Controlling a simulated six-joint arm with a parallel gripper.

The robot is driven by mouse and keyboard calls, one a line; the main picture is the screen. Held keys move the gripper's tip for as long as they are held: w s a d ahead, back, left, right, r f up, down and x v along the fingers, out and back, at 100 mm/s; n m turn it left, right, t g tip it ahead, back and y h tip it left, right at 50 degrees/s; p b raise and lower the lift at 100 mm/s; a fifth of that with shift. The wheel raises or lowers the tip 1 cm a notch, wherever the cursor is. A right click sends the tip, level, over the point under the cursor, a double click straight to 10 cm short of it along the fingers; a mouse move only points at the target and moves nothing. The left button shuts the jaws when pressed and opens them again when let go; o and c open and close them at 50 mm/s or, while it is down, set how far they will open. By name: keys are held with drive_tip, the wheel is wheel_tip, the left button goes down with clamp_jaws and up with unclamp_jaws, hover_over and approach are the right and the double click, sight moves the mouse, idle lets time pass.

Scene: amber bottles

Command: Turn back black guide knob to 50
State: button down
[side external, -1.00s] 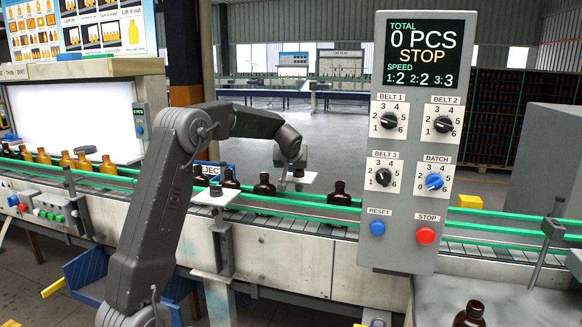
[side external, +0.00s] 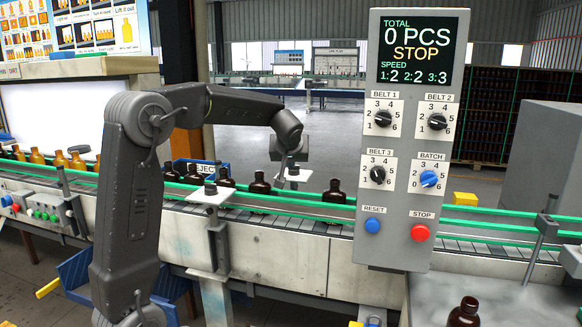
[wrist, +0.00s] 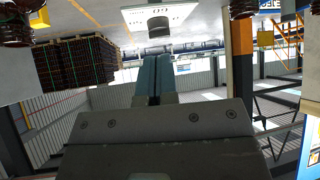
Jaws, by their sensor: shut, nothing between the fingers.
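The back guide knob (side external: 293,170) is small and black. It stands on a white plate on the far side of the conveyor, partly hidden by my gripper. In the wrist view the black knob (wrist: 158,25) shows beyond my fingertips, and the white plate (wrist: 135,15) carries upside-down figures that I cannot read surely. My gripper (wrist: 155,58) is shut and empty, its two bluish fingers side by side, apart from the knob in that picture. In the side view my gripper (side external: 286,163) is at the back plate; its fingertips are hard to make out.
A front black knob (side external: 210,187) stands on a white plate at the near rail. Brown bottles (side external: 260,184) stand on the belt between green rails. The grey control panel (side external: 412,260) reads 0 PCS, STOP. A bottle (side external: 465,312) stands at the lower right.

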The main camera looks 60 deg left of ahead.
sight(290, 170)
drive_tip(key=x, duration=0.4)
drive_tip(key=s+x, duration=0.1)
drive_tip(key=x, duration=0.2)
drive_tip(key=shift+w+f, duration=0.1)
drive_tip(key=shift+f, duration=0.2)
drive_tip(key=shift+w+a+r, duration=0.1)
drive_tip(key=shift+w+a, duration=0.2)
drive_tip(key=shift+a, duration=0.25)
drive_tip(key=shift+w+a+r, duration=0.1)
drive_tip(key=shift+w+a, duration=0.25)
drive_tip(key=shift+a, duration=0.2)
drive_tip(key=shift+w+a, duration=0.35)
drive_tip(key=shift+a, duration=0.2)
